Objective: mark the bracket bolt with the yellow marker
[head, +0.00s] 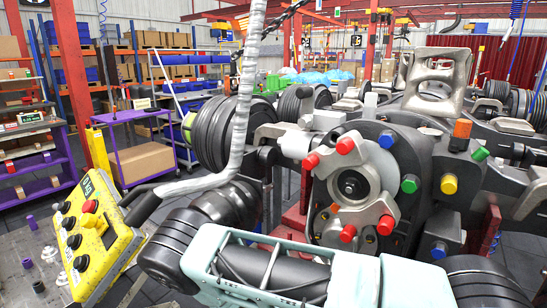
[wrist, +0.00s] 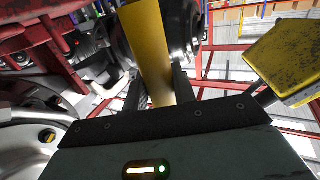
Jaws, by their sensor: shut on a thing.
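A yellow marker (wrist: 150,50) stands up between the fingers of my gripper (wrist: 159,88) in the wrist view. The gripper is shut on it, and the marker's upper end runs out of the picture. In the head view my arm hides the gripper and marker. The axle hub (head: 355,185) there carries red caps (head: 345,145), green caps (head: 409,184), blue caps (head: 387,140) and a yellow cap (head: 449,184). I cannot tell which of these, if any, is the bracket bolt. The marker's contact with any bolt is not shown.
A yellow control box (head: 92,232) with black knobs and a red button stands at the left. A purple cart (head: 130,115) and shelves are behind it. Grey metal castings (head: 435,75) crowd the right. A yellow, scuffed block (wrist: 290,55) is right of the marker in the wrist view.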

